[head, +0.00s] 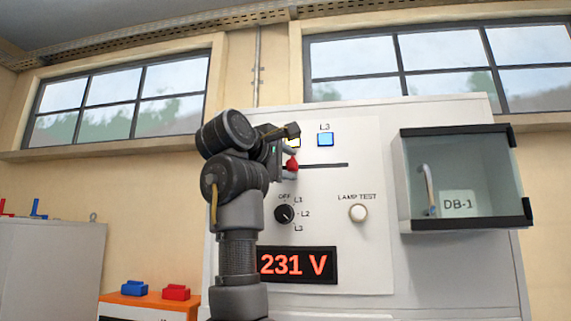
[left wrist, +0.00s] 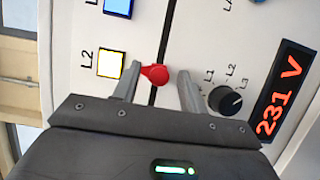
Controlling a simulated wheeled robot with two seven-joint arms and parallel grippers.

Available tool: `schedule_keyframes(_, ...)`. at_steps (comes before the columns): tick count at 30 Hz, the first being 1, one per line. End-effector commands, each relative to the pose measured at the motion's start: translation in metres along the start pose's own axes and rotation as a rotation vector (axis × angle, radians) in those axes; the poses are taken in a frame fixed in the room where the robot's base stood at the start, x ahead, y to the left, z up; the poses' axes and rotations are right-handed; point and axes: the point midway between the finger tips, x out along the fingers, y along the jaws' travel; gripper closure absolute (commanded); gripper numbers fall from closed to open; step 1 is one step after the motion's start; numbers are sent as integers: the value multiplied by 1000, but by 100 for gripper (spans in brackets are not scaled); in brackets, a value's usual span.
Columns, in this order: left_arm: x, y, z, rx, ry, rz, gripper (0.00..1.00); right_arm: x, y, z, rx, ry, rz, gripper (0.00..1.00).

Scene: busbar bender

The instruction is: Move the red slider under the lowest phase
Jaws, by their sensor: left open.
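The red slider (head: 292,166) sits at the visible left part of the dark horizontal slot (head: 325,165) on the white panel. In the left wrist view, the slider (left wrist: 156,74) lies between the fingers of my open left gripper (left wrist: 160,72), its pointed end toward the yellow lit L2 lamp (left wrist: 111,63). The slider is roughly under L2. Whether a finger touches it is unclear. The blue lit L3 lamp (head: 325,139) is right of L2. My arm hides the L1 lamp area in the head view. My right gripper is out of view.
Below the slot are the black selector knob (head: 284,214), the white lamp test button (head: 358,213) and the display (head: 297,264) reading 231 V. A glass-fronted DB-1 box (head: 462,180) projects at right. Red and blue items (head: 176,292) lie on an orange cabinet at lower left.

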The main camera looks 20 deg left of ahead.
Motion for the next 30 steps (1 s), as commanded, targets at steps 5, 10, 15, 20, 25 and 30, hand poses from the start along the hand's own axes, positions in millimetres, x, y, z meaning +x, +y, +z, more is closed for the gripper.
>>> schedule_keyframes(5, -9, -2, 0, 0, 1, 4, 57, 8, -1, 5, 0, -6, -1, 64)
schedule_keyframes(10, -39, -5, 0, 1, 2, 5, 57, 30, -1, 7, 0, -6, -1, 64)
schedule_keyframes(15, -73, -5, 0, 2, 2, 4, 57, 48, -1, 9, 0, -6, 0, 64)
schedule_keyframes(20, -96, -3, 0, 0, 1, 2, 57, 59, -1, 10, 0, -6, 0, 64)
schedule_keyframes(25, -107, -1, 1, 0, 0, 0, 57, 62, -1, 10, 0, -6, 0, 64)
schedule_keyframes(30, -108, 0, 1, 0, 0, -1, 57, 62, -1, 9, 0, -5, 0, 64)
